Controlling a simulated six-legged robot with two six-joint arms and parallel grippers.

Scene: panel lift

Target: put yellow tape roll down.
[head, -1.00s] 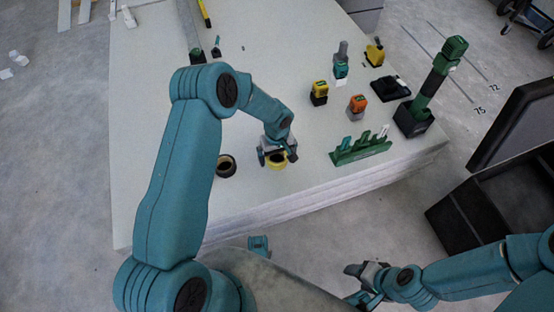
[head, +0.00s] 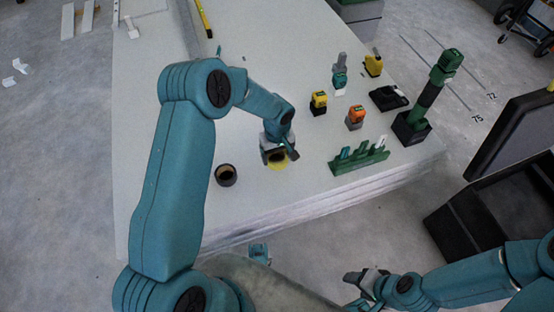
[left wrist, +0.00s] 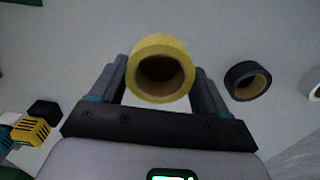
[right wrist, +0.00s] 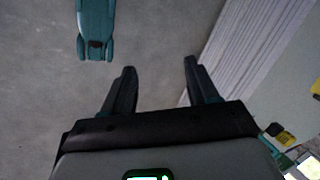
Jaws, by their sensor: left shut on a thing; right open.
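The yellow tape roll (head: 279,160) is in my left gripper (head: 277,156), over the front part of the white panel stack (head: 240,110). In the left wrist view the yellow tape roll (left wrist: 160,52) sits between the two fingers of the left gripper (left wrist: 160,75), its hole facing the camera. I cannot tell whether the roll touches the panel. My right gripper (head: 362,285) is open and empty, low beside the stack. In the right wrist view its fingers (right wrist: 158,85) are apart over grey floor.
A black tape roll (head: 226,175) lies left of the yellow one; it also shows in the left wrist view (left wrist: 259,76). A green rack (head: 358,160), an orange-topped tool (head: 355,117) and a yellow-topped tool (head: 318,102) stand to the right. The black case (head: 388,97) lies behind.

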